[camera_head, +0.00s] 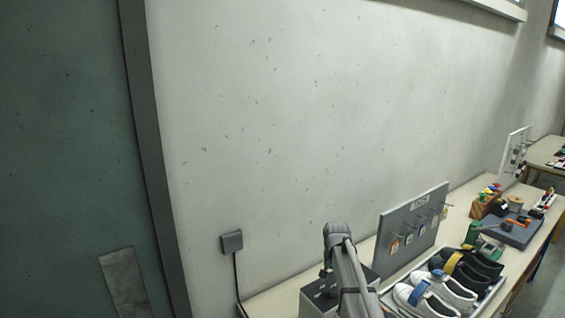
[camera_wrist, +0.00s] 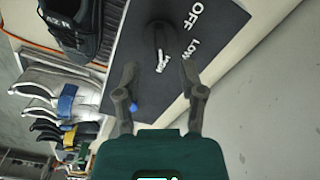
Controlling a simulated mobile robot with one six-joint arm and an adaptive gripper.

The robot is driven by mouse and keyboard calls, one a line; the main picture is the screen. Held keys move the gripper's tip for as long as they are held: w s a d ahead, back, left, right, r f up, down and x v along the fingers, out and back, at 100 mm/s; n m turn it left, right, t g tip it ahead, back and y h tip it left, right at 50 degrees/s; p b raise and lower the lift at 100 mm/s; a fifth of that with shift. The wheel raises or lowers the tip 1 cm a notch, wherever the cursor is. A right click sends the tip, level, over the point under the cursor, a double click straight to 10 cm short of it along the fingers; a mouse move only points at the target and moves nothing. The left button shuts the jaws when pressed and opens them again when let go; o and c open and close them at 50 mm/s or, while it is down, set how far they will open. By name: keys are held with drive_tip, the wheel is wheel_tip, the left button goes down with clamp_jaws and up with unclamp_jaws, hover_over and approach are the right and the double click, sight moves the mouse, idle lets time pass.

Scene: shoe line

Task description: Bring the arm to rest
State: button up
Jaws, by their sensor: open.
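My gripper (camera_wrist: 160,80) is open, with its two dark fingers spread apart and nothing visible between them. Beyond the fingertips in the wrist view is a dark panel (camera_wrist: 215,25) marked "OFF" and "Low", with a black knob (camera_wrist: 158,38). The distance from the fingertips to the panel is hard to tell. Part of my grey arm (camera_head: 346,272) rises at the bottom of the head view. My gripper cannot be made out there.
White shoes (camera_head: 422,299) with a blue strap and dark shoes (camera_head: 474,271) stand in a row on the bench. A grey board (camera_head: 410,228) with hooks and tags stands behind them. A dark shoe (camera_wrist: 72,28) lies left of the panel. The wall above is clear.

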drive_tip(key=shift+r+p, duration=2.2)
drive_tip(key=shift+r, duration=0.55)
